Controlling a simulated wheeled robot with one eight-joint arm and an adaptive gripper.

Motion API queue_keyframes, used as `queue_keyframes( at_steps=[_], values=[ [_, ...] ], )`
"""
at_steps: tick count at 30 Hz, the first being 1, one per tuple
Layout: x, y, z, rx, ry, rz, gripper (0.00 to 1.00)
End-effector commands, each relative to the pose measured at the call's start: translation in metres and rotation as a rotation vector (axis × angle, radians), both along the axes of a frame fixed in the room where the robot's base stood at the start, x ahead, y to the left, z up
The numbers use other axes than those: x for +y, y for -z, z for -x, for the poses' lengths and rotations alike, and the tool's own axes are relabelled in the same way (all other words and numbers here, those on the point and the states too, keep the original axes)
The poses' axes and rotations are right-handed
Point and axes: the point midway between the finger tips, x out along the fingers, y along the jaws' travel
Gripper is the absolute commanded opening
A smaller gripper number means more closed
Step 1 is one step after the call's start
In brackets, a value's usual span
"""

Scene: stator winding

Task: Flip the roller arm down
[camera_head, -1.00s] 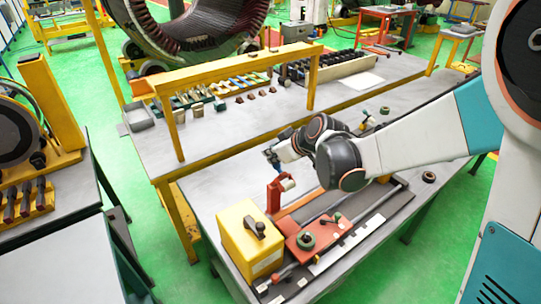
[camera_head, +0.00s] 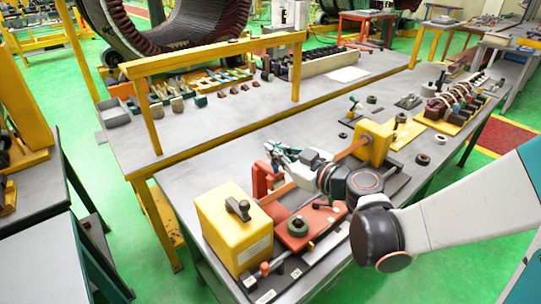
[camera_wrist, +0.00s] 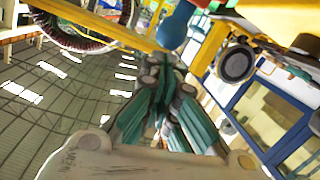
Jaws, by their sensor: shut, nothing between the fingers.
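A red upright arm (camera_head: 262,182), which looks like the roller arm, stands beside the yellow box on the winding fixture. My gripper (camera_head: 272,149) is just behind and above its top in the head view. Contact between them cannot be told. The arm's roller is mostly hidden now. My gripper's teal fingers also show in the wrist view (camera_wrist: 168,62), shut together and holding nothing. A blue ball (camera_wrist: 172,30) appears just beyond the fingertips there; what it belongs to is unclear.
The yellow box (camera_head: 225,232) and a red plate with a round knob (camera_head: 298,227) are at the fixture's near end. A yellow block (camera_head: 374,143) stands at its far end. A yellow frame (camera_head: 215,52) stands on the table behind. Coils (camera_head: 455,102) lie far right.

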Motion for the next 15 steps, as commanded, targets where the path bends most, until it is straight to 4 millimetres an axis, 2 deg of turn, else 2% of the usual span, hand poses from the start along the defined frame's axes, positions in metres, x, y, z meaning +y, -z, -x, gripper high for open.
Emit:
queue_keyframes(
  at_steps=[3,15],
  values=[
    [-0.004,0.01,0.006,0.001,0.001,0.0,0.0],
    [-0.012,0.025,0.018,0.002,0.0,0.001,0.0]
  ],
)
